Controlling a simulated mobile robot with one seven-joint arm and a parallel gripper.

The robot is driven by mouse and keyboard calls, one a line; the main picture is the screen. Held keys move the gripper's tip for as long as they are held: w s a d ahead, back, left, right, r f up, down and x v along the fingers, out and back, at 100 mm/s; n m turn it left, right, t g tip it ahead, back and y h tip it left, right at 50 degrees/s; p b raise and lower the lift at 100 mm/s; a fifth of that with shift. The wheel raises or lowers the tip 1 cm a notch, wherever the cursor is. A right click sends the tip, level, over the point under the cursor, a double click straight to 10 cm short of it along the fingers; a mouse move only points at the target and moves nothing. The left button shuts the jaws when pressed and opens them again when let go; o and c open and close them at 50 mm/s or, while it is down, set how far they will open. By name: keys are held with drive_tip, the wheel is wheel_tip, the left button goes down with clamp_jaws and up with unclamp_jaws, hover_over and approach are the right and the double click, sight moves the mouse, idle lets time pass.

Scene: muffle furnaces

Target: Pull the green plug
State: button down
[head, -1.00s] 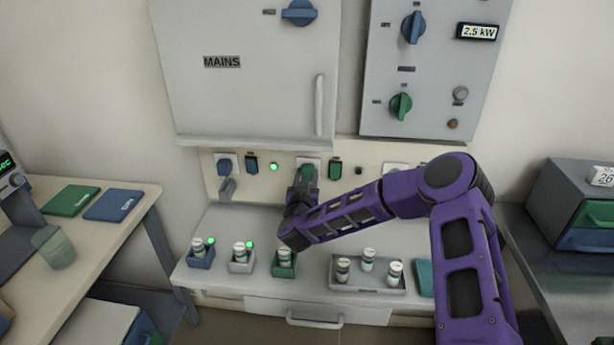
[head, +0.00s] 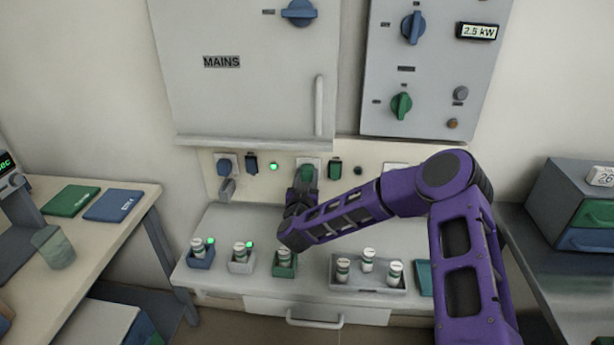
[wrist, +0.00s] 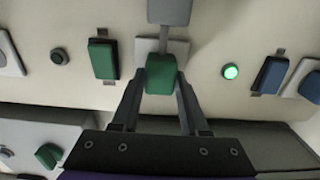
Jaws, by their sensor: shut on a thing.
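The green plug (head: 307,173) sits at the outlet plate on the wall panel below the cabinet marked MAINS. In the wrist view the green plug (wrist: 160,74) lies between the two fingers of my gripper (wrist: 160,90), which is shut on it. A white outlet plate (wrist: 148,46) shows right behind the plug. I cannot tell whether the plug's pins are still in the socket. In the head view my gripper (head: 301,190) is partly hidden by the wrist and points at the panel.
A blue plug (head: 225,166) and a lit green lamp (head: 273,166) are to the left on the panel. A green block (head: 335,169) is just right of the plug. Below, small holders with vials and a grey tray (head: 367,285) stand on the shelf. The MAINS cabinet (head: 240,95) overhangs closely.

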sight(307, 176)
drive_tip(key=s, duration=0.3)
drive_tip(key=shift+a+f, duration=0.1)
drive_tip(key=shift+a, duration=0.25)
drive_tip(key=shift+s+d, duration=0.1)
drive_tip(key=shift+s, duration=0.15)
drive_tip(key=shift+f, duration=0.1)
drive_tip(key=c, duration=0.8)
unclamp_jaws()
drive_tip(key=shift+s, duration=0.1)
drive_tip(key=o, duration=0.4)
drive_tip(key=shift+d, duration=0.15)
drive_tip(key=s, duration=1.7)
drive_tip(key=shift+s+a, duration=0.25)
drive_tip(key=shift+a, duration=0.05)
